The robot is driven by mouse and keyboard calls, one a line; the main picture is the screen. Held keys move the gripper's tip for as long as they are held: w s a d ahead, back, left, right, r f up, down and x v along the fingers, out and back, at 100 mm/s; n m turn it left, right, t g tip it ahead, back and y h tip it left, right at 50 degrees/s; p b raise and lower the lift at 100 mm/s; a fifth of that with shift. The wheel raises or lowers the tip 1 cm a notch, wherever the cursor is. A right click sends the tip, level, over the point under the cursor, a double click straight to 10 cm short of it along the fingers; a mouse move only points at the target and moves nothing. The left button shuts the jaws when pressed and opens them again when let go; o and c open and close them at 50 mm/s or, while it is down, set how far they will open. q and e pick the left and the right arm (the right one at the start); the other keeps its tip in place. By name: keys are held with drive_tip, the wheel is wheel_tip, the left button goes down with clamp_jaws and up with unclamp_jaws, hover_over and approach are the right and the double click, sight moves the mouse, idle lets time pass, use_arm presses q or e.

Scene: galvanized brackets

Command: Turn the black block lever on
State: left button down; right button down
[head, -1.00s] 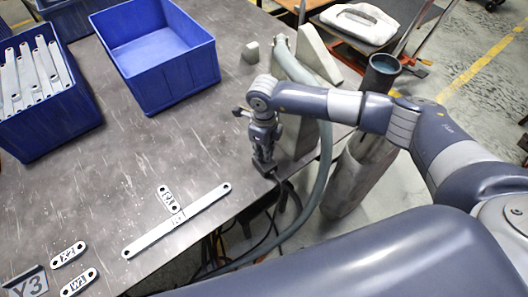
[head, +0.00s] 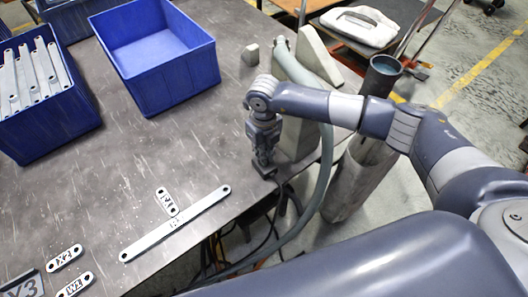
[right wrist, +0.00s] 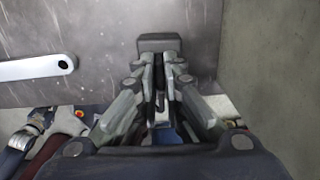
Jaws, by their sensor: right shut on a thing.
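My right gripper (head: 264,168) points down at the right edge of the grey table, and it also shows in the right wrist view (right wrist: 160,68). Its fingers are close together on the black block lever. In the right wrist view the dark block (right wrist: 158,41) sits at the fingertips, with a thin dark part running between the fingers. In the head view the gripper mostly hides the lever, and I cannot make out its angle. My left gripper is not in view.
A grey hose (head: 326,165) and a light upright block (head: 298,135) stand close to the right gripper. A long bracket (head: 175,224) and small labelled plates lie on the table (head: 110,180). Blue bins (head: 165,85) stand at the back left. Cables hang below the edge.

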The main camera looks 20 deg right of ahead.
drive_tip(key=c, duration=1.7)
unclamp_jaws()
drive_tip(key=shift+r, duration=0.1)
wheel_tip(320, 180, up, 12)
drive_tip(key=shift+f, duration=0.1)
